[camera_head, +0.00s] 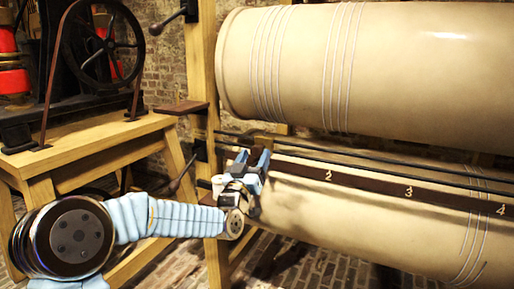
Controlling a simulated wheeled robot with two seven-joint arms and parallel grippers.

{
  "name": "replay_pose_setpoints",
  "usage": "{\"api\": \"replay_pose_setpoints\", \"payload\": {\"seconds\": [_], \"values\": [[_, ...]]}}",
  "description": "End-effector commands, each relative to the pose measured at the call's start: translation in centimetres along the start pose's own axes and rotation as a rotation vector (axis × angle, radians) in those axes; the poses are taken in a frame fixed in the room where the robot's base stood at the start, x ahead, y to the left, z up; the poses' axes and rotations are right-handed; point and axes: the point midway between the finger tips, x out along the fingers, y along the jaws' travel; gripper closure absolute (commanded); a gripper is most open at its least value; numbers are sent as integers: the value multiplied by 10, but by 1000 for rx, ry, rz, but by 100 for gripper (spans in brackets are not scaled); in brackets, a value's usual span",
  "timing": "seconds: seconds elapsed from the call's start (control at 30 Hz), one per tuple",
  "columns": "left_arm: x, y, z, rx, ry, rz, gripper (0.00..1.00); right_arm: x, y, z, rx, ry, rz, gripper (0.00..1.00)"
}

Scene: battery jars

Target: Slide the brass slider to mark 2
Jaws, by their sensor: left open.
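A dark brown scale strip (380,186) runs across the lower cylinder. Pale numerals show on it: mark 2 (328,175), then mark 3 (408,191) and mark 4 (502,209) farther right. My left gripper (252,158) is at the strip's left end, left of mark 2, with its two blue-grey fingers pointing up and apart. It is open. No mark 1 shows. My right gripper is not in view.
A thin dark rail (390,170) runs above the strip. A large cream cylinder (400,60) hangs above, and another (330,215) lies below. A wooden post (203,70) stands left of them. A wooden bench (95,140) carries a black wheel (103,45).

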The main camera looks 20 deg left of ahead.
Motion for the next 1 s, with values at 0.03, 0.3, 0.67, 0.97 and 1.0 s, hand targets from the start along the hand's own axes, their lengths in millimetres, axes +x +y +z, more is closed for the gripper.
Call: {"api": "replay_pose_setpoints", "payload": {"seconds": [0.03, 0.3, 0.67, 0.97, 1.0], "values": [[9, 1, -2, -2, 0, 0, 39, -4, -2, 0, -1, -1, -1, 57], [28, 0, 0, 0, 0, 1, 39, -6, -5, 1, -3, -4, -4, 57], [28, 0, 0, 0, 0, 1, 59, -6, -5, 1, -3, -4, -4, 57], [28, 0, 0, 0, 0, 1, 100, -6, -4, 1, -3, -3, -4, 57], [28, 0, 0, 0, 0, 1, 100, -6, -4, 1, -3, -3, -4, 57]]}}
